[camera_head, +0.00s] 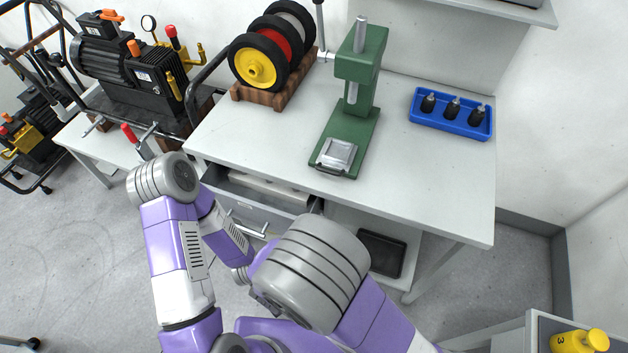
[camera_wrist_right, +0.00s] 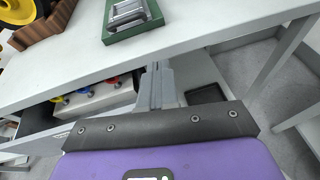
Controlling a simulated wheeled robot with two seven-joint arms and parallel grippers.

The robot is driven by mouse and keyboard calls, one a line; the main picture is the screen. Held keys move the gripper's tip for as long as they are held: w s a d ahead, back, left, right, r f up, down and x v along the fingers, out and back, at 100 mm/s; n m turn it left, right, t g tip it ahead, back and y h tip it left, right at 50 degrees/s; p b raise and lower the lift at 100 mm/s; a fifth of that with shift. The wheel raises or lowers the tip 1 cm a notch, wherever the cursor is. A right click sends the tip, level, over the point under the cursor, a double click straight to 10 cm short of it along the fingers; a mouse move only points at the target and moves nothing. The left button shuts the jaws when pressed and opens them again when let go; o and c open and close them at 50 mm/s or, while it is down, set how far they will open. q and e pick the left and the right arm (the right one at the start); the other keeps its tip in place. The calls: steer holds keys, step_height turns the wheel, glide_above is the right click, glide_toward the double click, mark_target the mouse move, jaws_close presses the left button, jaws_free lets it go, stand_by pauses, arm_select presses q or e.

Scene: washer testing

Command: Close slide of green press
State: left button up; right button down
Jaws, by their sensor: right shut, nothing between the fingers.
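The green press (camera_head: 359,60) stands upright on the white workbench, with a column, an overhanging head and a silver ram. Its slide, a silver metal block (camera_head: 337,154), sits at the front end of the green base, close to the bench's front edge. In the right wrist view the slide (camera_wrist_right: 126,11) and the front of the green base show at the top. My right gripper (camera_wrist_right: 155,72) is shut and empty, in front of the bench edge and below the slide, apart from it.
The workbench (camera_head: 430,175) also holds a rack of wheels (camera_head: 270,50) at left and a blue tray (camera_head: 450,114) with black parts at right. A drawer (camera_head: 245,206) under the bench stands open. A black tray (camera_head: 382,254) lies below.

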steer(key=a+r+n+t+y, duration=0.1)
steer(key=a+r+n+t, duration=0.1)
steer(key=a+r, duration=0.1)
steer(key=b, duration=0.2)
glide_toward(337, 150)
steer(key=v, duration=0.2)
steer(key=d+v, duration=0.1)
steer(key=v, duration=0.1)
steer(key=shift+s+a+r, duration=0.1)
steer(key=shift+s+r, duration=0.05)
steer(key=shift+s, duration=0.05)
steer(key=x, duration=0.3)
steer(key=r+b+x, duration=0.1)
steer(key=x, duration=0.2)
steer(key=r+x, duration=0.1)
steer(key=x, duration=0.3)
steer(key=shift+w+f+b, duration=0.1)
steer(key=shift+w+b, duration=0.2)
steer(key=shift+b, duration=0.05)
steer(key=shift+w, duration=0.2)
steer(key=shift+r, duration=0.3)
steer(key=shift+r, duration=0.1)
